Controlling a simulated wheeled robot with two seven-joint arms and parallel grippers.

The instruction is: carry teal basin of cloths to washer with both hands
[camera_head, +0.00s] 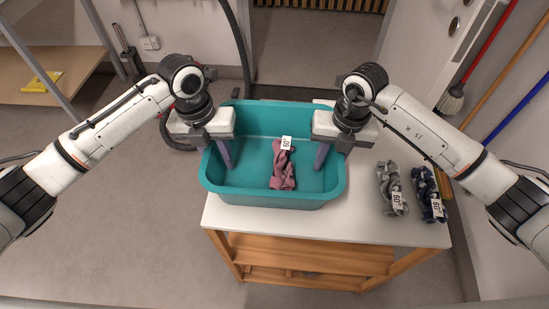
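The teal basin (270,197) stands upright on a white-topped table (300,224). A crumpled pink cloth (281,176) with a white number tag lies in it. My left gripper (222,152) is over the basin's left wall and my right gripper (322,155) over its right wall. Each shows one purple-grey finger pointing down inside the basin, close to the wall. The other finger of each is hidden, so I cannot tell whether either grips the rim. A grey cloth (388,185) and a dark navy cloth (426,190), both tagged, lie on the table right of the basin.
The table has a wooden frame with a lower shelf (300,277). A broom (452,98) and coloured poles lean at the right wall. A wooden shelf (60,75) with a yellow item (42,82) stands at far left. The grey floor (120,230) at left is clear.

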